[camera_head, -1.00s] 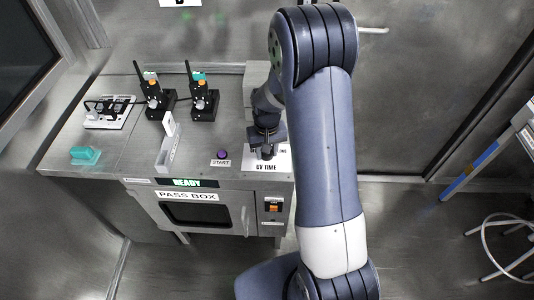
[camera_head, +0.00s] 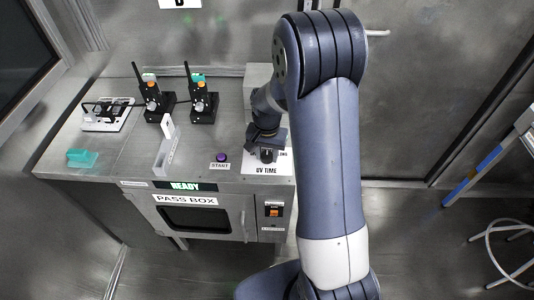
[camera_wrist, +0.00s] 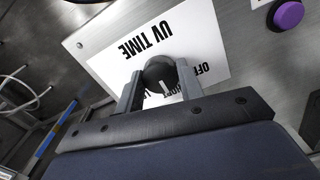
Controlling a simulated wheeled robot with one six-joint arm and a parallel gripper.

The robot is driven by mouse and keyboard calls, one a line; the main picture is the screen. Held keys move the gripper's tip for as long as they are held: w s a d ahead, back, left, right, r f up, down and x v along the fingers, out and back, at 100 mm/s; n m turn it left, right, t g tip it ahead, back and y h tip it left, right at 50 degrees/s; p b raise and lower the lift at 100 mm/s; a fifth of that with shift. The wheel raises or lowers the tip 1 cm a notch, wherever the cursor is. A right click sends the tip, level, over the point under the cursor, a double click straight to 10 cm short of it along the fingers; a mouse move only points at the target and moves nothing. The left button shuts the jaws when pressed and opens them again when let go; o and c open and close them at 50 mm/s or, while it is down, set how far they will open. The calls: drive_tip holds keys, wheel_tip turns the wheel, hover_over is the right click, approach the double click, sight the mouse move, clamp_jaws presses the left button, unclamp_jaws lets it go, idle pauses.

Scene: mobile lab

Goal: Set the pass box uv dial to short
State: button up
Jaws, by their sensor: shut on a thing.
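The UV dial (camera_wrist: 161,74) is a round black knob with a pale pointer line, on a white plate (camera_wrist: 203,32) lettered "UV TIME" and "OFF". Other lettering on the plate is partly covered by my gripper and the knob. My gripper (camera_wrist: 158,88) is shut on the dial, one finger on each side, in the wrist view. In the head view my gripper (camera_head: 267,152) is over the plate at the right of the pass box top, and hides the dial. The pass box (camera_head: 185,199) shows a lit "READY" display (camera_head: 186,186).
A purple START button (camera_head: 221,157) is left of the plate; it also shows in the wrist view (camera_wrist: 288,14). A white upright holder (camera_head: 166,155), two black radios in stands (camera_head: 202,105), a white rack (camera_head: 106,115) and a teal block (camera_head: 82,158) stand further left. An orange switch (camera_head: 273,211) is on the front.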

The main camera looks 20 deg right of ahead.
sight(267, 155)
drive_tip(key=o, duration=1)
wheel_tip(267, 155, up, 11)
drive_tip(key=shift+f, duration=0.1)
idle(0.3)
wheel_tip(267, 155, down, 10)
drive_tip(key=shift+f, duration=0.4)
idle(0.3)
